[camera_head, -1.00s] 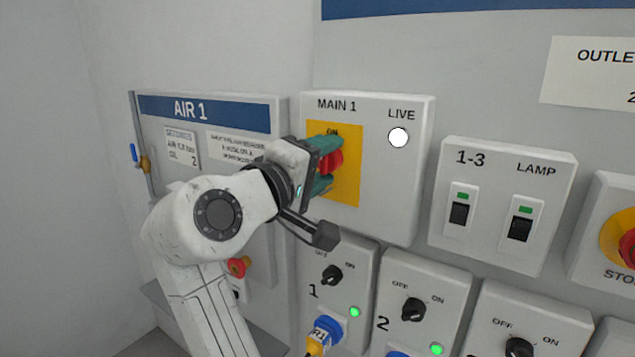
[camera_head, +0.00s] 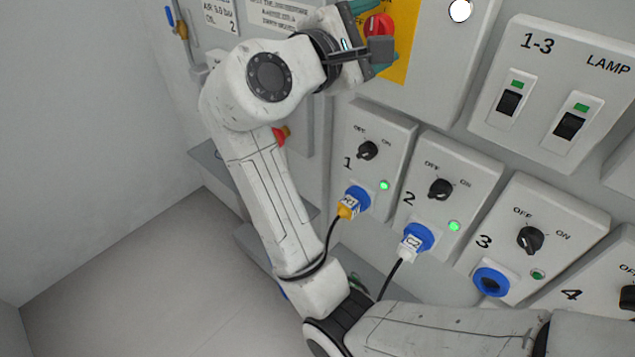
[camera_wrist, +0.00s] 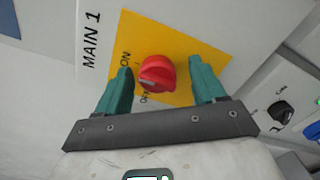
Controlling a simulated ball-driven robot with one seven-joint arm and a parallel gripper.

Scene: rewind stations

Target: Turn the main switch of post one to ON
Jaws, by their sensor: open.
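The main switch of post one is a red knob (camera_head: 379,27) on a yellow plate (camera_head: 407,45), at the top of the head view. In the head view my gripper (camera_head: 372,38) partly hides the knob and plate. I cannot tell surely which mark the knob points to.
The white LIVE lamp (camera_head: 460,10) is bright. Below are outlet boxes with small black switches; plugs sit in outlet one (camera_head: 357,200) and outlet two (camera_head: 418,240). Outlet three (camera_head: 491,281) is empty. The 1-3 and LAMP box (camera_head: 545,95) stands to the right.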

